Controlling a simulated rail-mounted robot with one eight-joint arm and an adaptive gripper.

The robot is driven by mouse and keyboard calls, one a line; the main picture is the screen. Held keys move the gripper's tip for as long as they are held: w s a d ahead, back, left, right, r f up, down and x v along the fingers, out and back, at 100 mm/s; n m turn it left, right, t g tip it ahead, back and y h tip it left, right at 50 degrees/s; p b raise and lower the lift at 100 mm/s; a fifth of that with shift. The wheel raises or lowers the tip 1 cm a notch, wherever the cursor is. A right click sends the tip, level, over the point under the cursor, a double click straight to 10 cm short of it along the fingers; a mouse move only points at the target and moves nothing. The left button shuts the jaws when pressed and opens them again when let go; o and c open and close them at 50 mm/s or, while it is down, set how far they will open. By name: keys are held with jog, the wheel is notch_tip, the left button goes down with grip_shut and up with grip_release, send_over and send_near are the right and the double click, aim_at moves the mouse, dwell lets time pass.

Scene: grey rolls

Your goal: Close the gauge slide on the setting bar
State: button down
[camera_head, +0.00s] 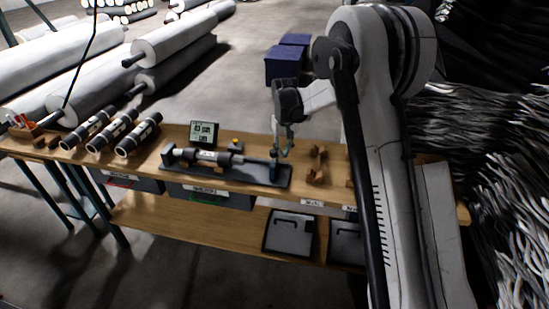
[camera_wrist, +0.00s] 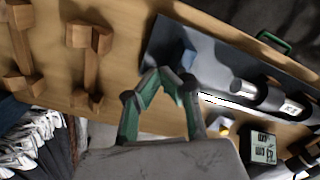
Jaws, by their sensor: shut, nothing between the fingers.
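The gauge is a dark base plate (camera_head: 222,176) on the wooden bench, also seen in the wrist view (camera_wrist: 215,45). A black-and-grey setting bar (camera_head: 207,156) lies along it; its banded end shows in the wrist view (camera_wrist: 270,99). A blue block (camera_head: 274,170), apparently the slide, stands near the plate's right end and shows in the wrist view (camera_wrist: 181,58). My gripper (camera_head: 284,154) points down right beside this block. Its green-sided fingers (camera_wrist: 161,77) are shut with nothing between them. I cannot tell whether they touch the block.
A digital readout (camera_head: 204,133) and a small yellow-topped item (camera_head: 236,146) stand behind the gauge. Wooden cradles (camera_head: 317,163) stand to its right. Several dark rolls (camera_head: 138,136) lie to its left. Bins (camera_head: 210,194) hang below the bench top.

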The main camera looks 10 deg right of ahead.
jog(key=shift+a, duration=0.1)
jog(key=w+a+b, duration=0.1)
jog(key=w+a, duration=0.3)
jog(key=a, duration=0.6)
jog(key=shift+w+a+b, duration=0.3)
jog(key=shift+w+a, duration=0.05)
jog(key=shift+w, duration=0.05)
dwell(2.2)
jog(key=shift+s+d, duration=0.1)
dwell(0.6)
jog(key=shift+s+d, duration=0.35)
jog(key=shift+d, duration=0.45)
notch_tip(320, 180, up, 8)
jog(key=p, duration=0.2)
dwell(0.6)
jog(key=shift+r, duration=0.1)
